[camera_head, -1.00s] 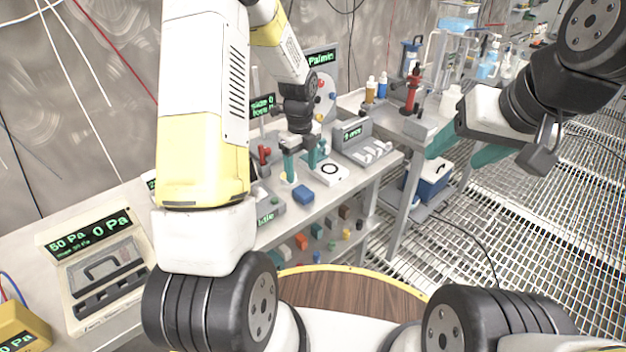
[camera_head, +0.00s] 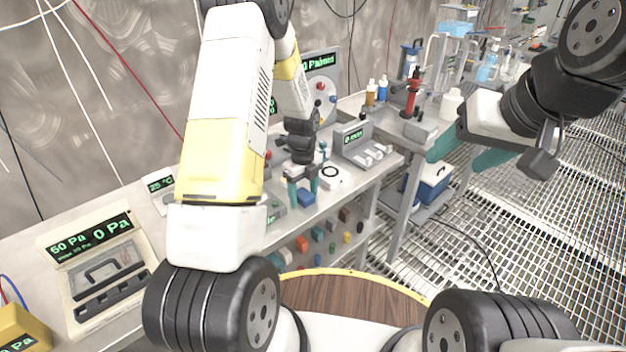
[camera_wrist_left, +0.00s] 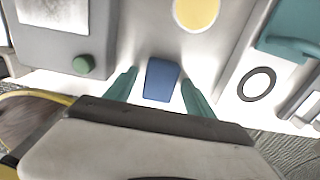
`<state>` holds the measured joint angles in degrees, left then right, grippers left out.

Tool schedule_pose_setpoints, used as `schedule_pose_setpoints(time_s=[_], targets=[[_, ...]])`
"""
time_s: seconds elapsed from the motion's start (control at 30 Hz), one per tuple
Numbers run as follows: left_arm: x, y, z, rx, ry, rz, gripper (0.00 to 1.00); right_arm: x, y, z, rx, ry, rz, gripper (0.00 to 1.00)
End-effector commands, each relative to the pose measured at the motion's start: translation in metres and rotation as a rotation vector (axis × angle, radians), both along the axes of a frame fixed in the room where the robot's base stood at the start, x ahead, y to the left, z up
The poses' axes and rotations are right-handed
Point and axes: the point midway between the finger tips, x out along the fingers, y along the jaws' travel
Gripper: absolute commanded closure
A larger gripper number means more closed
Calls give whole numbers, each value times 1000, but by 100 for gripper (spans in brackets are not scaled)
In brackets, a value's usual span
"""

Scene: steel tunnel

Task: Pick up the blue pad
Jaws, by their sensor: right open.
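The blue pad (camera_head: 306,198) is a small block on the bench near its front edge. My left gripper (camera_head: 303,189) points down over it, with one teal finger on each side. In the left wrist view the blue pad (camera_wrist_left: 161,80) lies between the fingertips of the left gripper (camera_wrist_left: 158,78). A gap shows at its left side; the right finger looks very close, and I cannot tell if it touches. The left gripper is open. My right gripper (camera_head: 456,161) is open and empty, held over the grated floor at the right.
A white plate with a black ring (camera_head: 331,171) lies just right of the pad. A grey display unit (camera_head: 354,140) stands behind it. A shelf below holds several small coloured blocks. A blue cooler (camera_head: 433,184) stands under the right-hand bench.

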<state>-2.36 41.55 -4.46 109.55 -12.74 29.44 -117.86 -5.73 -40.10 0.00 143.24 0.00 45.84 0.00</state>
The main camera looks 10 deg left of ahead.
Motion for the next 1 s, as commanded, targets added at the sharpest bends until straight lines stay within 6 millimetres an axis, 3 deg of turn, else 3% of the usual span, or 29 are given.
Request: schedule_pose_setpoints(time_s=[0.03,0.3,0.67,0.93,1.0], targets=[[0,0,0,0,0,0,49,0,0,0,0,0,0,38],[0,0,0,0,0,0,98,0,0,0,0,0,0,38],[1,0,7,-2,-2,1,98,0,0,0,0,0,0,38],[0,0,39,-1,-4,1,98,0,0,0,0,0,0,38],[-15,-10,38,-1,2,-3,98,0,0,0,0,0,0,38]])
